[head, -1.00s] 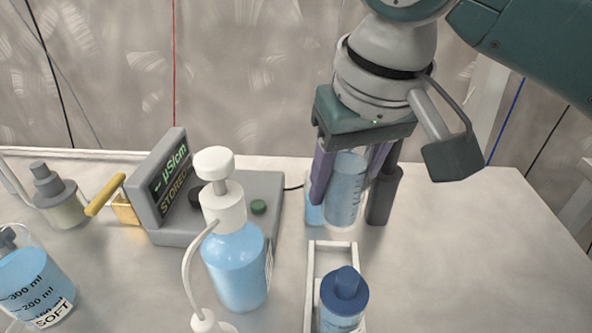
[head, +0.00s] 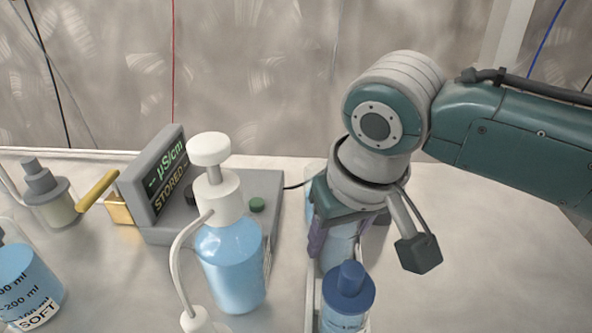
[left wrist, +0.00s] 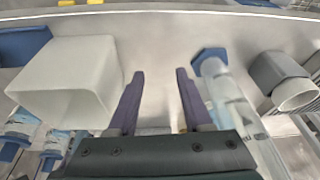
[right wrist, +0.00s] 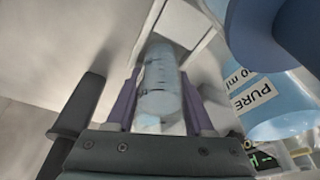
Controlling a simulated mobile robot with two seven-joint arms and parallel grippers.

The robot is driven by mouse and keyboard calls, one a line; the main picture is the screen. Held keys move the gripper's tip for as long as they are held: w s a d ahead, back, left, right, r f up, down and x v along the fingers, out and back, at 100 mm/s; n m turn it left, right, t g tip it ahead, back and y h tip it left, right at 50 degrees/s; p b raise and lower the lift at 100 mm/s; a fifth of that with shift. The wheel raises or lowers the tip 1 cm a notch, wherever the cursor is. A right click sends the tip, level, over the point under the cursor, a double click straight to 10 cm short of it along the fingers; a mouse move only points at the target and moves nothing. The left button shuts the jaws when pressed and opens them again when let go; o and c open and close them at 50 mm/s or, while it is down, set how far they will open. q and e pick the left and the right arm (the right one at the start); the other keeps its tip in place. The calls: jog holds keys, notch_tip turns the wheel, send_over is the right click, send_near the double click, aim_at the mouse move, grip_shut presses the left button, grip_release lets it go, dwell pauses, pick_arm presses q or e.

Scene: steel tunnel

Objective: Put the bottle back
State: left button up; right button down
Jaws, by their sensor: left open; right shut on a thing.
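My right gripper (head: 335,240) is shut on a clear graduated bottle (head: 342,252) with pale liquid. The gripper points down and covers the bottle's upper part in the head view. The right wrist view shows the bottle (right wrist: 160,85) between the purple fingers. A white rack (head: 313,298) lies under and in front of the gripper; its frame also shows beyond the bottle in the right wrist view (right wrist: 182,22). Whether the bottle touches the rack is hidden. My left gripper (left wrist: 160,85) is open and empty, out of the head view.
A blue-capped bottle (head: 347,300) stands close in front of the held bottle; its PURE label shows in the right wrist view. A pump bottle (head: 235,265) and a grey meter (head: 165,185) reading STORED stand left. The bench (head: 460,255) is clear at right.

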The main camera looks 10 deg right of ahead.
aim_at(360, 284)
jog(key=shift+c, duration=1.4)
grip_release()
jog(key=shift+r, duration=0.1)
jog(key=p+v, duration=0.4)
jog(key=v, duration=0.8)
jog(key=s+a+f, duration=0.1)
jog(key=s, duration=0.1)
jog(key=s+f+n+y, duration=0.1)
jog(key=s, duration=0.2)
jog(key=s+a+f+y, duration=0.1)
jog(key=s, duration=0.1)
jog(key=shift+s+a+f, duration=0.25)
jog(key=shift+s+a, duration=0.05)
jog(key=shift+s, duration=0.05)
pick_arm(q)
notch_tip(360, 284, up, 4)
jog(key=shift+d, duration=0.1)
pick_arm(e)
jog(key=s+d+f+h, duration=0.1)
jog(key=s+d+h, duration=0.1)
jog(key=s+d, duration=0.7)
jog(key=shift+s+f, duration=0.25)
jog(key=shift+s, duration=0.4)
jog(key=shift+d, duration=0.1)
